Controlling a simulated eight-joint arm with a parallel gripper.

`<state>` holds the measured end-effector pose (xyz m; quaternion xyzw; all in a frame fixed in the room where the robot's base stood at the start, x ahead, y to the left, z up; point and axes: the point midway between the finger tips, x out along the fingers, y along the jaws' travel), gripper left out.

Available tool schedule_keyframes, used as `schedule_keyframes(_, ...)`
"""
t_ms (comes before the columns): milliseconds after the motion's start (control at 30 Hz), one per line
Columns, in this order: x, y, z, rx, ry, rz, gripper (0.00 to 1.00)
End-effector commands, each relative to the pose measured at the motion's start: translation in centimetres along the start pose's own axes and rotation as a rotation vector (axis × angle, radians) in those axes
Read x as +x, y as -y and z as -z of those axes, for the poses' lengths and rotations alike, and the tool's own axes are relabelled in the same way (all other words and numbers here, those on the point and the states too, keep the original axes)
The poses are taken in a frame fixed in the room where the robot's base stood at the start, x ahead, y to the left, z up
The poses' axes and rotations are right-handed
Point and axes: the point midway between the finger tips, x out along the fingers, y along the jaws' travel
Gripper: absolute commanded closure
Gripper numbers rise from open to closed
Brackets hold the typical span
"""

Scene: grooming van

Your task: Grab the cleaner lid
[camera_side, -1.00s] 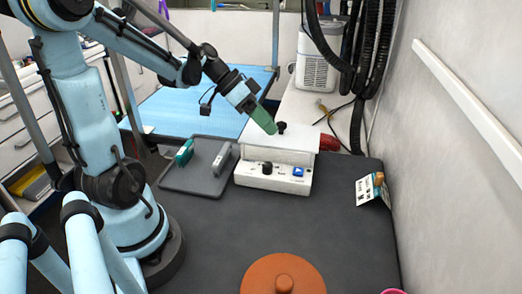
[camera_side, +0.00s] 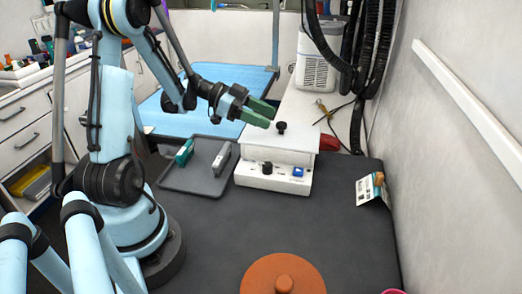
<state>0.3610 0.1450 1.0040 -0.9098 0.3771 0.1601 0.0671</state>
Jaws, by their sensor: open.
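The cleaner (camera_side: 272,178) is a white box with a dark knob and a blue switch on its front, standing on the dark worktop. Its lid (camera_side: 291,143) is a flat white plate lying on top, with a small black knob (camera_side: 281,127) standing up from it. My gripper (camera_side: 272,115) has green fingers, spread open and empty. The fingers point right, just left of the black knob and close to it in the picture. I cannot tell whether either finger touches the knob.
A grey tray (camera_side: 196,187) with a green-handled item (camera_side: 185,152) and a grey item (camera_side: 221,158) lies left of the cleaner. An orange round lid (camera_side: 260,277) is at the front. A card (camera_side: 366,190) stands at right. The worktop's middle is clear.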

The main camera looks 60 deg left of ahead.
Motion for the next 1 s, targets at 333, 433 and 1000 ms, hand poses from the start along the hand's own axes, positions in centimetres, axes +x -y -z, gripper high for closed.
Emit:
schedule_keyframes(333, 3.7, 0.2, -0.3, 0.001, 0.0, -0.004, 0.44)
schedule_keyframes(433, 4.9, 0.2, -0.3, 0.0, 0.001, -0.003, 0.44)
schedule_keyframes(1000, 5.7, 0.3, -0.3, -0.001, 0.001, 0.0, 0.78)
